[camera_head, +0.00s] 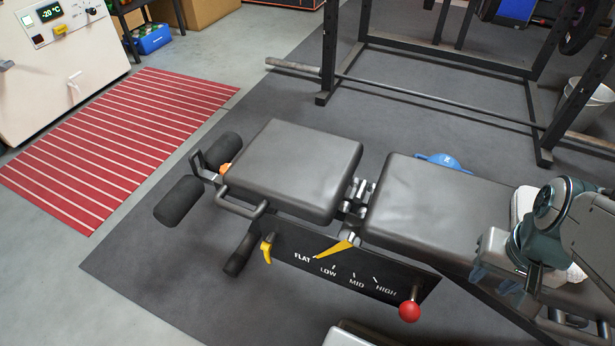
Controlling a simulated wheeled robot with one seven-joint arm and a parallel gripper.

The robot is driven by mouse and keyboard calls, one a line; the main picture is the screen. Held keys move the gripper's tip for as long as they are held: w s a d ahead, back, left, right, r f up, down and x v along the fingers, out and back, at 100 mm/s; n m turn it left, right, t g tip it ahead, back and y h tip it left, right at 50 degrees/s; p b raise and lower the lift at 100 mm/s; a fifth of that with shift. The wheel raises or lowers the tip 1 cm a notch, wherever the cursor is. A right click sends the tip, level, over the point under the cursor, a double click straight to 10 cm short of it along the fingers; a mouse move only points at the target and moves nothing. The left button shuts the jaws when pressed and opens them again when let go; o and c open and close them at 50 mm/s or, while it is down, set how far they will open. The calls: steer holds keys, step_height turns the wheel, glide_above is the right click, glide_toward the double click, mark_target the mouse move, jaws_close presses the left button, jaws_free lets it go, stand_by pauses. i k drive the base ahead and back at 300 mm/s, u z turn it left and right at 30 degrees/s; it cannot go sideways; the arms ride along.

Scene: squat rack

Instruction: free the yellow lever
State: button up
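A weight bench has a black side panel (300,262) marked FLAT, LOW, MID and HIGH. A small yellow lever (266,249) hangs down at the panel's left end. A longer yellow pointer (336,248) lies along the panel's top edge, its tip towards FLAT. A red ball knob (409,311) sits at the panel's right end. My gripper (496,281) is at the right, over the bench's back pad (430,205), well apart from the yellow parts and the knob. Its fingers point down and are small, so its opening is unclear. What holds the lever cannot be made out.
The bench's seat pad (295,168) and foam rollers (180,201) are at left. A white towel (522,203) is partly behind my arm. A blue object (444,160) lies behind the back pad. A barbell (420,96) crosses the rack behind.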

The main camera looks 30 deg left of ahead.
mark_target(265, 246)
steer(key=k, duration=0.45)
steer(key=u, duration=1.6)
steer(key=i, duration=0.35)
